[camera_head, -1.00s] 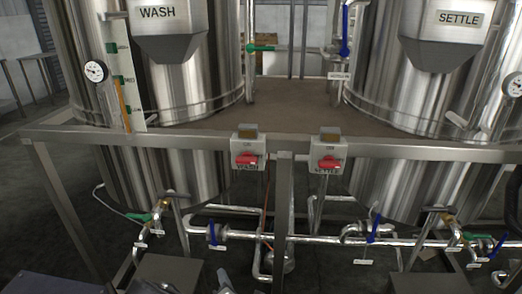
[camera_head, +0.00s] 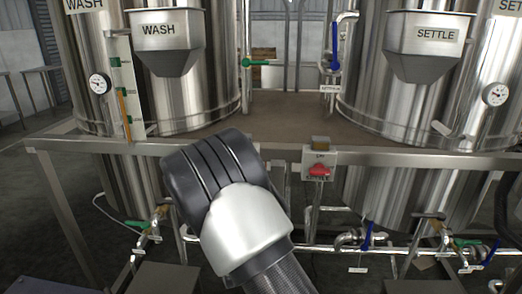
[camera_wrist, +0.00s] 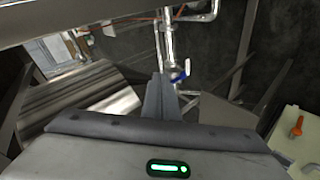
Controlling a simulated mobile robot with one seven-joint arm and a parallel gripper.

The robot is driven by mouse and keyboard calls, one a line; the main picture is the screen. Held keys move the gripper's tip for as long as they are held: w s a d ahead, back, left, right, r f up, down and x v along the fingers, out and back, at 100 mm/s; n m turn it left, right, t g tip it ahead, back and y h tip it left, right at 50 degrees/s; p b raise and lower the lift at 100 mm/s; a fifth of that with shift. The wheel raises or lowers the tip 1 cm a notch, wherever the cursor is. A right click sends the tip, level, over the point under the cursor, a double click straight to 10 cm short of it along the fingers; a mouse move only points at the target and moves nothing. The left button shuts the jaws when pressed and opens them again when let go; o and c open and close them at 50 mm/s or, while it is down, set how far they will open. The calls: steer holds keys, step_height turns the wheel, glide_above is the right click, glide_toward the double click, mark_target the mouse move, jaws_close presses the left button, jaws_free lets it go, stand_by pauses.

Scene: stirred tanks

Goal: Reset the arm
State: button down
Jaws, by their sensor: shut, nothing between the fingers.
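My arm (camera_head: 225,205) rises into the head view at the lower middle, with a dark grey joint and a silver link. It covers part of the metal frame and the left switch box's place. My gripper (camera_wrist: 160,95) shows only in the wrist view, where its fingers are together and hold nothing. Past the fingers are pipes and a valve with a blue handle (camera_wrist: 180,77). No touch between the fingers and these pipes can be made out.
The WASH tank (camera_head: 190,95) stands at left and the SETTLE tank (camera_head: 405,100) at right, behind a metal rail (camera_head: 410,158). A switch box with a red knob (camera_head: 319,170) hangs on the rail. Pipes with a blue valve handle (camera_head: 367,236) run below. An orange-handled item (camera_wrist: 297,127) lies at right in the wrist view.

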steer(key=s+d+r+m+g, duration=0.1)
steer(key=s+d+r+m, duration=0.25)
steer(key=r, duration=0.35)
steer(key=s+d+r+m+g, duration=0.1)
steer(key=s+d+r+m, duration=0.2)
steer(key=r, duration=0.5)
steer(key=s+d+r+m+g, duration=0.1)
steer(key=s+d+r+m, duration=0.1)
steer(key=s+d+r, duration=0.4)
steer(key=s+d+r+m+g+h, duration=0.1)
steer(key=s+d+r+m, duration=0.3)
steer(key=s, duration=0.5)
steer(key=s+d+r+m+g, duration=0.1)
steer(key=s+d+r+m, duration=0.1)
steer(key=s+d+r, duration=0.5)
step_height(320, 180, up, 24)
steer(key=s+a+p, duration=0.2)
steer(key=p, duration=2.4)
steer(key=shift+a+r, duration=0.2)
steer(key=shift+a, duration=0.1)
